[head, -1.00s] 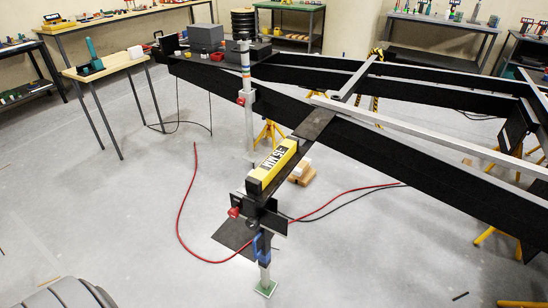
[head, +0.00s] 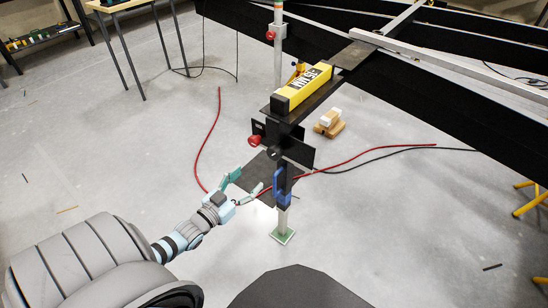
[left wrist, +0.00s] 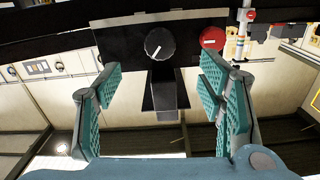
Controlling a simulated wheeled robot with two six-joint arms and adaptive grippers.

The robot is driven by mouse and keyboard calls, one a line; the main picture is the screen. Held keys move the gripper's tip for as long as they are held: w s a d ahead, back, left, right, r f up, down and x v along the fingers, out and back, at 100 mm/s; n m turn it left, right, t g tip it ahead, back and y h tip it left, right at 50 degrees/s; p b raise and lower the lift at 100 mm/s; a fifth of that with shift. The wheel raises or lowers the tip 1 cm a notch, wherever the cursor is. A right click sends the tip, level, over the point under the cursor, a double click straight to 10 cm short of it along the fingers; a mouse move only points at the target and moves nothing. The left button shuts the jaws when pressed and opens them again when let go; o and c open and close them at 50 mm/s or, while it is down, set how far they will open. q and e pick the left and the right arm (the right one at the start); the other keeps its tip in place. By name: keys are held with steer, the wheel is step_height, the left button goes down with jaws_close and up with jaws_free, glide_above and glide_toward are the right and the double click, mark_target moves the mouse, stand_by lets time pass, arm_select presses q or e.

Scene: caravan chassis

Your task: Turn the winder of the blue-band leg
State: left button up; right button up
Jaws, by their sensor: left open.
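A near leg (head: 283,218) stands upright on a square green-edged foot, with a blue piece (head: 279,186) around its upper part. Above it, a black round knob (head: 273,154) and a red knob (head: 254,141) sit on a dark plate. In the left wrist view the black knob (left wrist: 158,43) has a white line on its face, and the red knob (left wrist: 212,38) is to its right. I cannot tell which part is the winder. My left gripper (head: 248,179) is open and empty, left of the leg and below the knobs. In the left wrist view its teal fingers (left wrist: 161,105) are spread, apart from the knob. My right gripper is not in view.
A yellow labelled block (head: 302,87) lies on the dark chassis beam. A farther banded leg (head: 278,55) has its own red knob. A red hose (head: 207,145) and black cable cross the floor. Wooden blocks (head: 329,123) lie behind the leg.

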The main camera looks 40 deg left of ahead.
arm_select(q)
steer(key=b, duration=0.3)
glide_toward(272, 157)
steer(key=w, duration=0.2)
steer(key=w+b, duration=0.3)
steer(key=w, duration=0.5)
steer(key=shift+w+a, duration=0.1)
steer(key=shift+w, duration=0.5)
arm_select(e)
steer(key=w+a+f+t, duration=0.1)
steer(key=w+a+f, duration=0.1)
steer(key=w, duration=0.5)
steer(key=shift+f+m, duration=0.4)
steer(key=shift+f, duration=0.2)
arm_select(q)
steer(key=shift+c, duration=0.6)
steer(key=c, duration=1.1)
steer(key=shift+o, duration=0.2)
steer(key=shift+m, duration=0.3)
